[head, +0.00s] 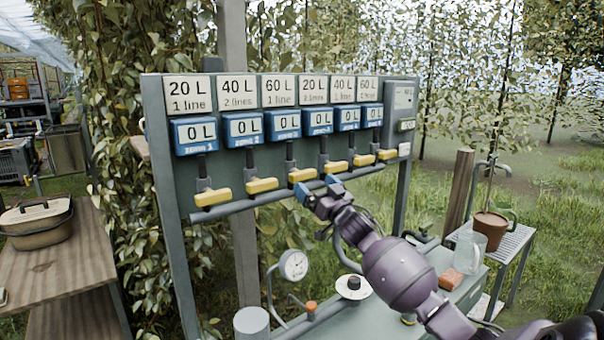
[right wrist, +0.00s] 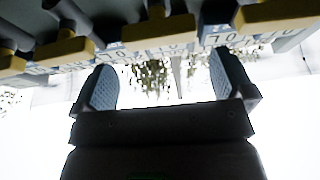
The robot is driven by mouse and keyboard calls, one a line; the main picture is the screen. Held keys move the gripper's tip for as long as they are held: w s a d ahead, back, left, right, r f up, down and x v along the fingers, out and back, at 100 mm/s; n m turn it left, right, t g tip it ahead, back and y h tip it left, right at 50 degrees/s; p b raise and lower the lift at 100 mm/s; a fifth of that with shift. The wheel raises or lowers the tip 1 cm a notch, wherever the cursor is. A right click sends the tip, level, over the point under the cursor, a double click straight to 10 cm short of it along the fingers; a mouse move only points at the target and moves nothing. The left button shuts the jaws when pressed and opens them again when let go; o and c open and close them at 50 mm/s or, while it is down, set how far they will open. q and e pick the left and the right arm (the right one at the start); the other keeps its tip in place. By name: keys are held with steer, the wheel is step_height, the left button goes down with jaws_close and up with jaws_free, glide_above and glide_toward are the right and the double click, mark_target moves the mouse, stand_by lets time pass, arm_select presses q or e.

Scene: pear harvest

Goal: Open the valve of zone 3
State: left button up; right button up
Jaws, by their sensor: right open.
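The zone 3 valve has a yellow handle (head: 302,174) below the blue zone 3 meter (head: 286,123), which reads 0 L. The handle lies sideways, roughly along the pipe. The sign above the meter (head: 279,92) reads 60 L, 1 line. My right gripper (head: 318,187) is open and empty, just below and to the right of this handle. In the right wrist view the spread fingers (right wrist: 165,85) have nothing between them. A yellow handle (right wrist: 158,30) lies ahead, apart from them; I cannot tell for sure which zone it is. My left gripper is out of view.
Neighbouring yellow handles, zone 2 (head: 262,185) and zone 4 (head: 336,167), sit close on either side above the grey pipe (head: 240,208). A pressure gauge (head: 293,265) stands below. A glass jug (head: 468,252) and a potted plant (head: 490,229) are at the right.

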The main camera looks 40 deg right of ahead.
mark_target(305, 175)
steer(key=x, duration=0.5)
steer(key=shift+w+r, duration=0.15)
steer(key=shift+w, duration=0.4)
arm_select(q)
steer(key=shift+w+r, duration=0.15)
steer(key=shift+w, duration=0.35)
arm_select(e)
steer(key=shift+w+r, duration=0.1)
steer(key=shift+w, duration=0.1)
steer(key=shift+c, duration=0.2)
steer(key=c, duration=0.7)
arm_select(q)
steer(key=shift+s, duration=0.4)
arm_select(e)
steer(key=shift+o, duration=0.3)
